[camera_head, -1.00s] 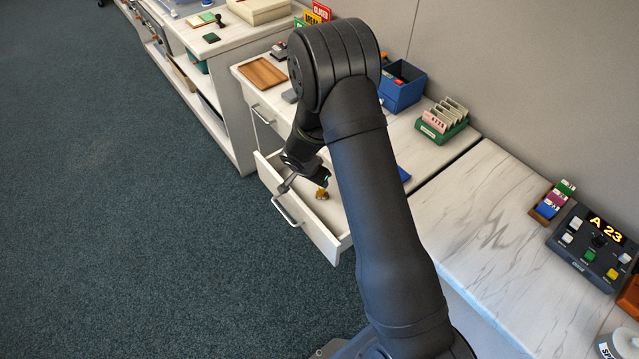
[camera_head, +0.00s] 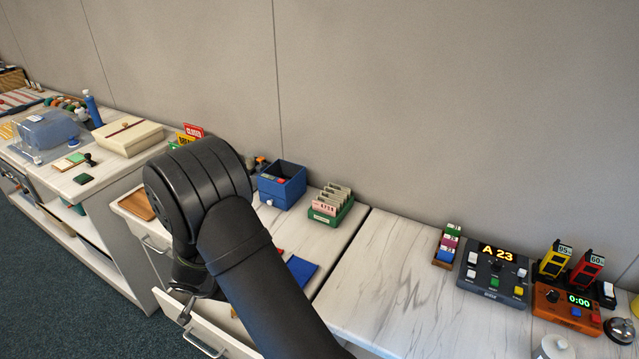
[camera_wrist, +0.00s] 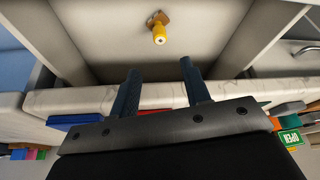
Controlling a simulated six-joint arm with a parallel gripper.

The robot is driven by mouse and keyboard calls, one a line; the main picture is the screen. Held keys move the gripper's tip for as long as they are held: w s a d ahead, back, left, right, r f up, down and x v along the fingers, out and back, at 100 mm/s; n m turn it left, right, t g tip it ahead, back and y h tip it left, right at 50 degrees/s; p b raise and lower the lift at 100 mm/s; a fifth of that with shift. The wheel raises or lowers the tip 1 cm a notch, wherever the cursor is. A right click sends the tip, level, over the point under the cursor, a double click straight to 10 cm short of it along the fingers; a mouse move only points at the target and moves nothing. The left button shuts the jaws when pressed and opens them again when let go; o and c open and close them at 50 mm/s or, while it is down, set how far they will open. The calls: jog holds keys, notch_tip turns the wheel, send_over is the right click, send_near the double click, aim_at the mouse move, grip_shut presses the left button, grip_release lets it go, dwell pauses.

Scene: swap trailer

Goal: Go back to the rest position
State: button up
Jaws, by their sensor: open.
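My arm reaches over the left counter in the head view, its end bent down at an open drawer (camera_head: 232,345). My gripper shows in the wrist view (camera_wrist: 160,85) with its two dark fingers apart and nothing between them. A small yellow-and-brown object (camera_wrist: 159,32) stands inside the drawer, ahead of the fingertips and apart from them. In the head view my arm hides most of the gripper and the drawer's inside.
A blue box (camera_head: 282,190), a green rack of cards (camera_head: 330,212) and a blue flat piece (camera_head: 301,270) are on the counter. A dark panel reading A 23 (camera_head: 494,272) stands to the right. The marble top (camera_head: 385,285) between is clear.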

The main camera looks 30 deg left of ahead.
jog(key=x, duration=1.1)
jog(key=shift+s, duration=0.1)
jog(key=shift+r, duration=0.9)
jog(key=shift+f, duration=0.1)
